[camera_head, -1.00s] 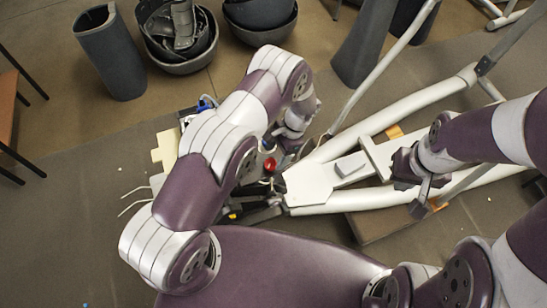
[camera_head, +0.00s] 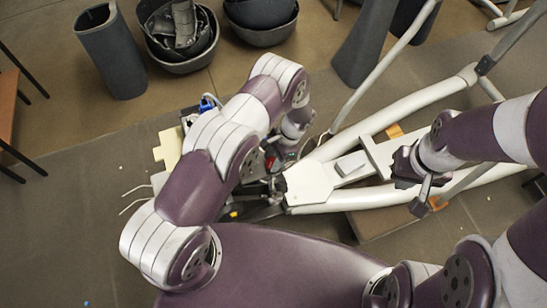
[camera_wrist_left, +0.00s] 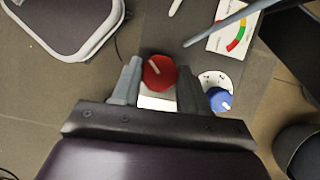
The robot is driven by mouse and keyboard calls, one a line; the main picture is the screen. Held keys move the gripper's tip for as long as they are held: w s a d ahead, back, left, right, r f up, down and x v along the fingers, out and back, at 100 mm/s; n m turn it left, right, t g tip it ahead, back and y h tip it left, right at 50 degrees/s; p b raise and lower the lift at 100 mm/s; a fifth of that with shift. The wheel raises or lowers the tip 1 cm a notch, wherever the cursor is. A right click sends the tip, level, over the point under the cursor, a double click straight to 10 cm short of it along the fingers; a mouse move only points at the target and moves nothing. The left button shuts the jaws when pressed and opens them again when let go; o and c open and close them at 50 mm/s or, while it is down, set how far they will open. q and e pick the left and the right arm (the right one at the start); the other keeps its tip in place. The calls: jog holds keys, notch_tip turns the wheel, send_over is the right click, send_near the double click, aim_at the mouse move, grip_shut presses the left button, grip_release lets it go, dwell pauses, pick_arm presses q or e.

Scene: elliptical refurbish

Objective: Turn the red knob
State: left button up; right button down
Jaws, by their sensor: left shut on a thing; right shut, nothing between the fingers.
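The red knob (camera_wrist_left: 160,71) has a white pointer mark and sits between the two fingers of my left gripper (camera_wrist_left: 158,78) in the left wrist view. The fingers are shut on its sides. In the head view my left gripper (camera_head: 274,160) covers most of the knob, and only a little red shows. The pointer slants toward the upper left in the wrist view. My right gripper (camera_head: 426,196) is shut and empty, above the white frame at the right of the head view.
A blue knob (camera_wrist_left: 220,99) on a white dial is close beside my left gripper's finger. A coloured gauge (camera_wrist_left: 238,32) is above it. The white tubular frame (camera_head: 385,118) extends to the right. Grey bins (camera_head: 110,55) stand at the back left.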

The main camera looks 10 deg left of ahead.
pick_arm(q)
jog(key=m, duration=0.2)
jog(key=m+t, duration=0.1)
jog(key=m, duration=0.1)
jog(key=shift+s+d+r+t+y+b, duration=0.1)
jog(key=shift+t+y+b, duration=0.2)
jog(key=shift+y+b, duration=0.1)
jog(key=m+t, duration=0.1)
jog(key=m, duration=0.3)
jog(key=shift+m+t+b, duration=0.4)
jog(key=o, duration=1)
jog(key=shift+s, duration=0.15)
jog(key=shift+r, duration=0.1)
jog(key=v, duration=1.2)
jog(key=shift+d+r, duration=0.1)
jog(key=shift+r, duration=0.15)
